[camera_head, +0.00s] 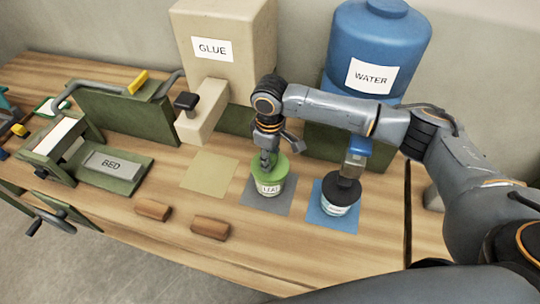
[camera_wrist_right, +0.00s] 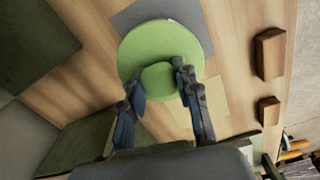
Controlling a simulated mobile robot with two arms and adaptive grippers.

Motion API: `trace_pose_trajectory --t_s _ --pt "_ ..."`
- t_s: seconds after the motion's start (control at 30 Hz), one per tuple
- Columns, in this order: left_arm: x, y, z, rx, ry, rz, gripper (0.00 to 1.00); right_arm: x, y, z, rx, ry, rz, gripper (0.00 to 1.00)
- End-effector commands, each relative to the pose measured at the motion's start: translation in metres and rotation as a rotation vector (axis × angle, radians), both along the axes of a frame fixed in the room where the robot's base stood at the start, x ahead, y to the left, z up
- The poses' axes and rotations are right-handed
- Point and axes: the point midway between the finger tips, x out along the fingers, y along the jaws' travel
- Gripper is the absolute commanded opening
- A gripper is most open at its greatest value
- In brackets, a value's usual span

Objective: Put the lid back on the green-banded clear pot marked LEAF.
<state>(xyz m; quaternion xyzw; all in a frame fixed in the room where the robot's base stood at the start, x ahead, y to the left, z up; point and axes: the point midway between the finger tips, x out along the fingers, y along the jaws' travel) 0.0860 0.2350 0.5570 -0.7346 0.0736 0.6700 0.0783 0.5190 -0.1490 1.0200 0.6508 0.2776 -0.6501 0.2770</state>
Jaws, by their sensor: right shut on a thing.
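The clear pot (camera_head: 270,187), with its label partly readable as LEAF, stands upright on a grey mat (camera_head: 281,207) in the head view. The green lid (camera_head: 262,163) is at the pot's mouth, under my right gripper (camera_head: 267,152). In the right wrist view my right gripper (camera_wrist_right: 160,78) is shut on the knob of the round green lid (camera_wrist_right: 150,42). The lid covers the pot in that view. I cannot tell whether it touches the rim all round. My left gripper is not in view.
A dark-lidded pot (camera_head: 340,193) stands on a blue mat (camera_head: 327,217) to the right. The GLUE dispenser (camera_head: 237,75) and blue WATER tank (camera_head: 375,45) stand behind. A tan mat (camera_head: 209,171) is bare. Two brown blocks (camera_head: 153,210) (camera_head: 210,228) lie in front; BED equipment (camera_head: 110,165) is left.

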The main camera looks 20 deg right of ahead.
Motion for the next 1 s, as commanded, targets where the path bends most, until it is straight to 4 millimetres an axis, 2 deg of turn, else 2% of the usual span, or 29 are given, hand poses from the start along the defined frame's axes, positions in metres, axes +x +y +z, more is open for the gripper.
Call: trace_pose_trajectory --t_s 0.3,0.33,0.4,0.47,0.67,0.8,1.0 --pt "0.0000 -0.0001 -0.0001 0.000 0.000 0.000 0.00 0.0001 0.0001 -0.0001 0.000 0.000 0.000 0.10" --pt "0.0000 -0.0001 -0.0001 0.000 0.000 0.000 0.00 0.0001 0.0001 -0.0001 0.000 0.000 0.000 0.34" --pt "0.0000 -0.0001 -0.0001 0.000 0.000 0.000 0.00 0.0001 0.0001 -0.0001 0.000 0.000 0.000 0.48" --pt "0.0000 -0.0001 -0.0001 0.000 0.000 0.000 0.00 0.0001 0.0001 -0.0001 0.000 0.000 0.000 0.58" --pt "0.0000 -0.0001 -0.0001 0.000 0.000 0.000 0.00 0.0001 0.0001 -0.0001 0.000 0.000 0.000 0.58" --pt "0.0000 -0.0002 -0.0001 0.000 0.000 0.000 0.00 0.0001 0.0001 -0.0001 0.000 0.000 0.000 0.81" --pt "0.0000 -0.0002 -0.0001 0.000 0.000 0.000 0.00 0.0001 0.0001 -0.0001 0.000 0.000 0.000 0.81"
